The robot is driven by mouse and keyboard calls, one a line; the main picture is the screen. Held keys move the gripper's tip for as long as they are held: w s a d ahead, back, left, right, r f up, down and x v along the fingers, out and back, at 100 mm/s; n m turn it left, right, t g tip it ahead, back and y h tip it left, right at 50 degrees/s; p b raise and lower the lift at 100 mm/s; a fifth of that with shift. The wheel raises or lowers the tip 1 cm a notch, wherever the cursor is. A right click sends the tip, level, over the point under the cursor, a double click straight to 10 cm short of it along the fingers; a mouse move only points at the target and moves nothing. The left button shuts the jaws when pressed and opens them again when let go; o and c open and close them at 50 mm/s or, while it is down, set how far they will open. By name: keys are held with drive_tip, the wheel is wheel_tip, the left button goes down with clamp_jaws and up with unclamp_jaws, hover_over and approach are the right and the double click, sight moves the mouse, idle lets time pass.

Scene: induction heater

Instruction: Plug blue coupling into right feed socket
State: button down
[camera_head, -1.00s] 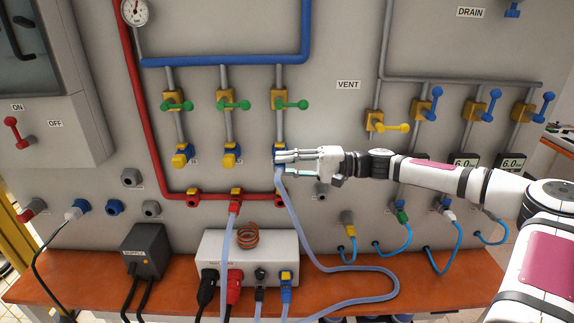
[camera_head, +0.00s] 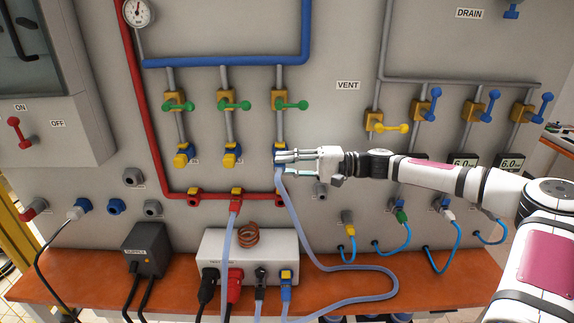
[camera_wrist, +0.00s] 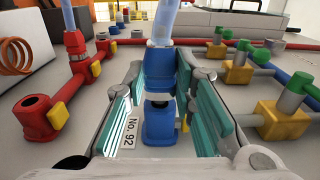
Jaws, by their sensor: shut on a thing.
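The blue coupling (camera_wrist: 160,72), with a pale hose on its end, sits between the teal finger pads of my gripper (camera_wrist: 161,102). My gripper is shut on it. The blue right feed socket (camera_wrist: 159,126) is directly in line with the coupling, beside a "No. 92" tag. A dark and pale ring shows between coupling and socket, so I cannot tell whether the coupling is fully seated. In the head view my gripper (camera_head: 284,158) is at the rightmost of the three feed outlets, and its fingers hide most of the coupling.
Left of it are two more feed outlets with blue and yellow ends (camera_head: 232,158). The red return pipe (camera_head: 215,197) runs below. The pale hose (camera_head: 298,222) hangs to the orange bench (camera_head: 430,285). Green-handled valves (camera_head: 290,104) are above. A white test box (camera_head: 215,250) stands below.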

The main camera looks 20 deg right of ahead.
drive_tip(key=shift+w+d+b, duration=0.25)
drive_tip(key=shift+w+b, duration=0.1)
drive_tip(key=shift+w, duration=0.35)
drive_tip(key=c, duration=1.2)
unclamp_jaws()
drive_tip(key=shift+c, duration=0.2)
